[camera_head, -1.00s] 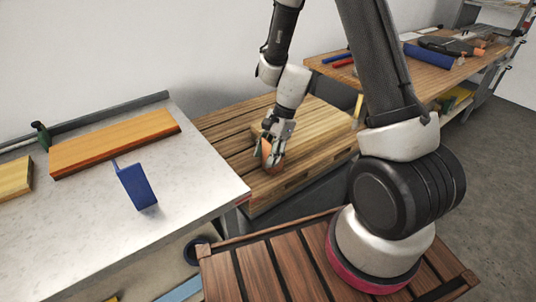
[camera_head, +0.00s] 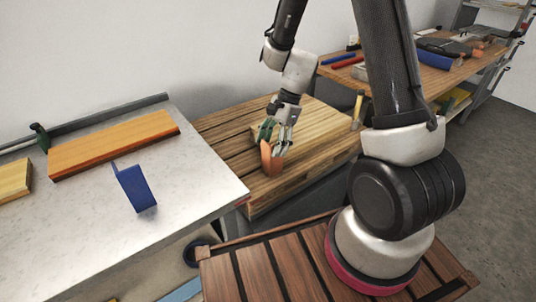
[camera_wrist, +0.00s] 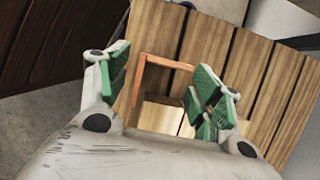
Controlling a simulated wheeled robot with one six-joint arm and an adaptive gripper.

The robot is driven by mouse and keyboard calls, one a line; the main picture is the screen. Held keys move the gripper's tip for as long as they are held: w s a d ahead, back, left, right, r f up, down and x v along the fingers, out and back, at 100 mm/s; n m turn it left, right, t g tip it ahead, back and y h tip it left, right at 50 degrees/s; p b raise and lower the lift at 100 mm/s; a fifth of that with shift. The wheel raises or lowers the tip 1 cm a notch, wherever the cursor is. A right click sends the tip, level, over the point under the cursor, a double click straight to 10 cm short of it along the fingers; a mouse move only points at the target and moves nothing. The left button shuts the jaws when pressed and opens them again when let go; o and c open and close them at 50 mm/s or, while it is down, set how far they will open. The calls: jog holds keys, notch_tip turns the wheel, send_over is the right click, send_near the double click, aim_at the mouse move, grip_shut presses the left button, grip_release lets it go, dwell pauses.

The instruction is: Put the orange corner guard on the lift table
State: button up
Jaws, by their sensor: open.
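The orange corner guard (camera_head: 270,157) stands on the slatted wooden top of the lift table (camera_head: 222,134), toward its near side. It also shows in the wrist view as an orange angled edge (camera_wrist: 168,62) between and beyond my finger pads. My gripper (camera_head: 276,140) is open just above and behind the guard, pointing down. In the wrist view, my gripper (camera_wrist: 160,82) has its green-padded fingers spread apart. I cannot tell whether a pad touches the guard. Part of the guard is hidden by my fingers in the head view.
A pale bench (camera_head: 85,220) at left holds a blue corner guard (camera_head: 136,188) and a long orange-edged board (camera_head: 115,142). A wooden workbench (camera_head: 430,76) with tools stands at back right. Grey floor (camera_head: 490,160) is clear at right.

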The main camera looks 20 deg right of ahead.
jog(key=s+d+r+n+t+h, duration=0.1)
jog(key=s+d+r+n, duration=0.25)
jog(key=r, duration=0.55)
jog(key=s+d+r+n+t+h, duration=0.1)
jog(key=s+d+r+n, duration=0.25)
jog(key=r, duration=0.65)
jog(key=s+d+r+n+t+h, duration=0.1)
jog(key=s+d+r+n, duration=0.2)
jog(key=s, duration=0.3)
jog(key=s+d+r+n+t+h, duration=0.1)
jog(key=s+d+r+n+t, duration=0.1)
jog(key=s, duration=0.4)
notch_tip(320, 180, up, 2)
jog(key=d+n, duration=0.1)
jog(key=n, duration=0.1)
jog(key=shift+s+d+n, duration=0.25)
jog(key=shift+n, duration=0.15)
